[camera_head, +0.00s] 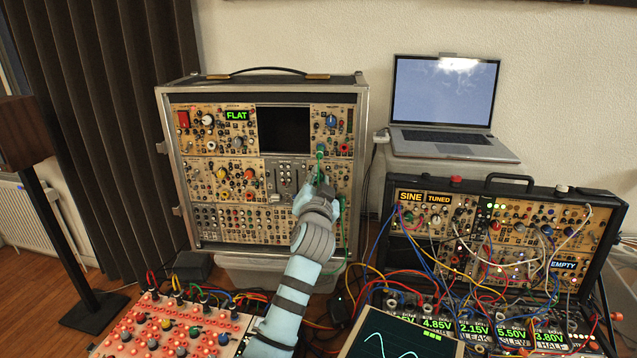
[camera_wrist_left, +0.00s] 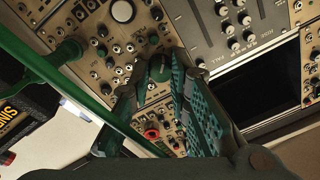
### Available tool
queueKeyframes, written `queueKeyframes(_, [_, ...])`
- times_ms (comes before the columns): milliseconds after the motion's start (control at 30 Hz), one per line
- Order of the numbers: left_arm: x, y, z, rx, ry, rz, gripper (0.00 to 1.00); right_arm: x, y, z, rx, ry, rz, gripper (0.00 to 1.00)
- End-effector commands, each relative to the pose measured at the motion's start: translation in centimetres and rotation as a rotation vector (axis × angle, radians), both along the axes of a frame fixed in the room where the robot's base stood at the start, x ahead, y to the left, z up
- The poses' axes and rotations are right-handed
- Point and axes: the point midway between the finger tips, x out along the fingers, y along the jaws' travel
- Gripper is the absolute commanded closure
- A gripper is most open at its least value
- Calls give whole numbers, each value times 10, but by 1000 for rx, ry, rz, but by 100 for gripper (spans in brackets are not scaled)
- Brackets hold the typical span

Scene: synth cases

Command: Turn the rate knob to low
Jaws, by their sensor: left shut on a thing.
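The tall modular synth case (camera_head: 357,200) stands at the back with its panels facing me. My left gripper (camera_head: 320,190) reaches up to the right part of its panels, and the fingers hide what they touch there. In the left wrist view my gripper (camera_wrist_left: 158,80) is closed, with a small dark green thing between the fingertips, seemingly a knob. A blue knob (camera_head: 331,121) and a red knob or jack (camera_head: 344,148) sit above the gripper. My right gripper is out of view.
A green cable (camera_head: 320,155) runs close by my gripper and crosses the left wrist view (camera_wrist_left: 50,75). A laptop (camera_head: 445,145), a second cabled synth case (camera_head: 597,235) and a red-lit panel (camera_head: 125,340) stand around. Loose cables fill the lower middle.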

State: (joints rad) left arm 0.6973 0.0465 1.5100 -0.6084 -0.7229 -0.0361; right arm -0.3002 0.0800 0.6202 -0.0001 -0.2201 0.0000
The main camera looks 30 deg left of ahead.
Motion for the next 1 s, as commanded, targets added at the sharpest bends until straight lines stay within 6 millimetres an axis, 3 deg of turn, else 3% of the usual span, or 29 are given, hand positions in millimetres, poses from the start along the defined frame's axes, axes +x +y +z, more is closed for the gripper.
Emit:
queueKeyframes(300, [0,0,-2,-2,5,1,100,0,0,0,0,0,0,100])
queueKeyframes(333, [0,0,-2,-2,5,1,78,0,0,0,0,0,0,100])
queueKeyframes(433, [0,0,-2,-1,3,0,62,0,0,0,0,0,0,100])
queueKeyframes(767, [-3,-1,-1,-1,1,0,62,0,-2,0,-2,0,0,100])
queueKeyframes(867, [-15,-7,-1,-1,0,-1,62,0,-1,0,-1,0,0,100])
queueKeyframes(1000, [-49,-23,-3,-3,0,-2,62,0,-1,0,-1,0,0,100])
